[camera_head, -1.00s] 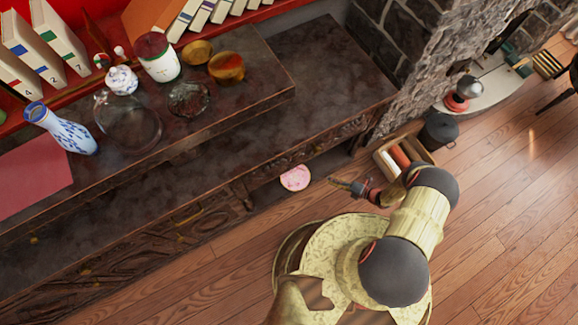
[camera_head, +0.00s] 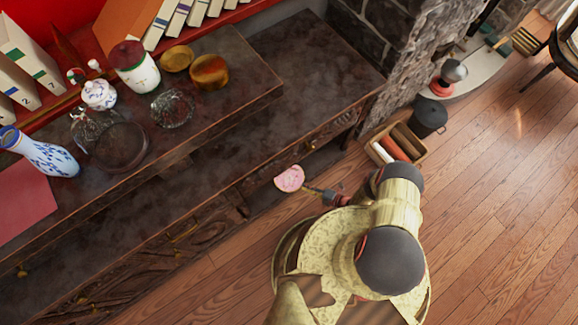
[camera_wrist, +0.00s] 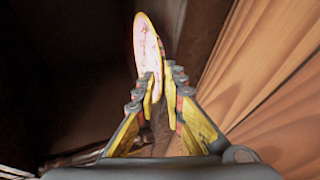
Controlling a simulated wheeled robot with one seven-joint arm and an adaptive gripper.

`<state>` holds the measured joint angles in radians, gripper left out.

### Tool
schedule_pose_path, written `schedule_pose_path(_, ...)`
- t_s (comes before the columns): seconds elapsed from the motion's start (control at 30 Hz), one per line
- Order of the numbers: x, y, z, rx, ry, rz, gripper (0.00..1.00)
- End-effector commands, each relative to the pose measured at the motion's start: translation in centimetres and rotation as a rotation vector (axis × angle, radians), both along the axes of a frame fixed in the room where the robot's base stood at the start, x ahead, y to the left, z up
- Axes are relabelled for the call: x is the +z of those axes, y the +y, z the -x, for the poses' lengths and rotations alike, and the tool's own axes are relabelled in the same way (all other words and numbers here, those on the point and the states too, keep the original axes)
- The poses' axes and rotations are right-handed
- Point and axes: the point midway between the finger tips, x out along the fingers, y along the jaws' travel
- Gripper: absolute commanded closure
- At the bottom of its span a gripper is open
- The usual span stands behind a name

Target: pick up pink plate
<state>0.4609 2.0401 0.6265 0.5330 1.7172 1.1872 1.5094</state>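The pink plate (camera_head: 289,179) is a small round plate with a pale pink patterned face. It shows in front of the dark cabinet's lower front edge, at the tip of my gripper (camera_head: 309,189). In the wrist view the plate (camera_wrist: 147,45) stands steeply tilted, seen nearly edge-on with a yellowish rim. Its lower edge lies between the fingertips of my gripper (camera_wrist: 163,77), which look closed on it. The exact contact on the right finger is hard to see.
The dark cabinet (camera_head: 330,60) bears a blue-white vase (camera_head: 45,155), a glass teapot (camera_head: 118,145) and several small vessels. A wooden box with rolls (camera_head: 397,145) and a black pot (camera_head: 430,115) stand on the floor to the right. Open wooden floor (camera_head: 490,200) lies at right.

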Motion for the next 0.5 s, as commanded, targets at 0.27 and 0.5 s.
schedule_pose_path(0.27,-0.9,1.8,-1.2,0.002,-0.001,0.001,0.89)
schedule_pose_path(0.5,-0.9,1.9,-1.3,0.000,-0.001,0.001,0.89)
